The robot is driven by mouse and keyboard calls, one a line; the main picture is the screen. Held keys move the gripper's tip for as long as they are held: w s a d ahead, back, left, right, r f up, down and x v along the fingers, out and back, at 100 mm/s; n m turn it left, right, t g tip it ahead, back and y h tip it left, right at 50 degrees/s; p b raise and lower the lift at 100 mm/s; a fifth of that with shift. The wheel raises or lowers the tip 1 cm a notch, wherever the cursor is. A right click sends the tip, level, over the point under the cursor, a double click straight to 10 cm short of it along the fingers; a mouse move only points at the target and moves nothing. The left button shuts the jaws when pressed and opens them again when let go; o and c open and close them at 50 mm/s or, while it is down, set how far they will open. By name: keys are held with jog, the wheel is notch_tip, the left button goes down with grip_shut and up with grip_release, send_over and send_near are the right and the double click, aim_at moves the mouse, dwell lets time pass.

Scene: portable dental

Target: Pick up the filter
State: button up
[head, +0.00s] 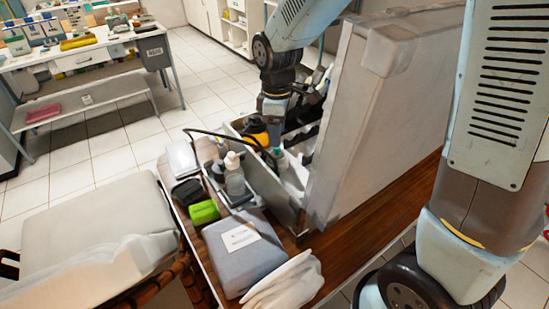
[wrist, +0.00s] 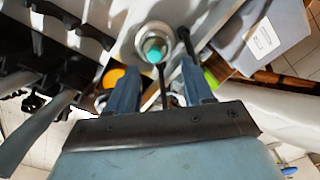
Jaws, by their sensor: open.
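A round, clear-looking part with a teal top (wrist: 154,48), which may be the filter, stands in the open case just beyond my fingertips in the wrist view. In the head view a small part with a green top (head: 280,158) in the case looks like the same thing. My gripper (wrist: 157,70) is open, its two dark blue fingers apart with the teal-topped part ahead of the gap. A dark cable shows between the fingers. In the head view the fingertips are hard to make out among the case contents.
The case (head: 292,212) has a tall raised lid (head: 365,125) close on the right. An orange-yellow part (head: 256,132) sits beside the arm.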

aim_at(277, 155)
jog(key=shift+w+f, duration=0.2)
jog(key=shift+f, duration=1.15)
jog(key=shift+w+f, duration=0.2)
jog(key=shift+f, duration=1.15)
jog(key=shift+c, duration=0.5)
grip_shut()
